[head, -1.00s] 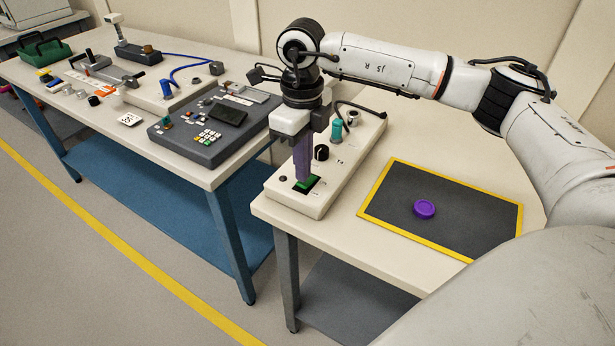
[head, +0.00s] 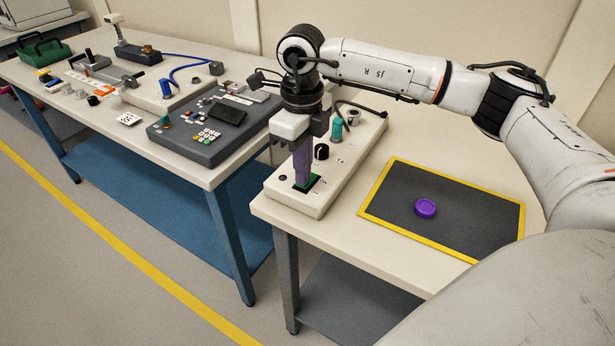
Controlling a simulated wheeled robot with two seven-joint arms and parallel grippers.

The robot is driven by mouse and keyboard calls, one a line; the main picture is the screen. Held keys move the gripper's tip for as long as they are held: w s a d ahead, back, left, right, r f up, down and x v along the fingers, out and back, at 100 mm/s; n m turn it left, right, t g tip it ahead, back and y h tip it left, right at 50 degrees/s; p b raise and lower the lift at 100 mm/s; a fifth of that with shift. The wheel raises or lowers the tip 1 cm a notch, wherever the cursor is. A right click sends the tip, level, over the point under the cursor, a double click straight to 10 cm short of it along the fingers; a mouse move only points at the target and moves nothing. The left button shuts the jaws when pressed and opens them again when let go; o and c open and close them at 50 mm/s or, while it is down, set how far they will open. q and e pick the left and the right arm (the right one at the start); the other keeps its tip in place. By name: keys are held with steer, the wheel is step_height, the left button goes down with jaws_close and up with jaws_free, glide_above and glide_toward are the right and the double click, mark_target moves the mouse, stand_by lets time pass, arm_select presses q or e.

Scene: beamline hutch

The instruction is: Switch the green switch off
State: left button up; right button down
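The green switch (head: 315,183) sits in a dark frame near the front end of a cream control box on the near table. My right gripper (head: 304,184) points straight down onto it. Its purple fingers look shut together, with nothing seen between them. The fingertips are at or touching the switch and hide most of it, so I cannot tell which way it is tipped. Only narrow green edges show beside the fingers. My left gripper is not in view.
The cream box (head: 290,198) also carries a black knob (head: 321,152) and a teal part (head: 337,130). To its right lies a yellow-edged dark mat (head: 465,220) with a purple disc (head: 426,208). A grey keypad panel (head: 180,139) stands on the left bench.

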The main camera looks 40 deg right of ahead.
step_height(320, 180, up, 7)
steer(key=p, duration=0.5)
stand_by(0.5)
steer(key=shift+f, duration=0.1)
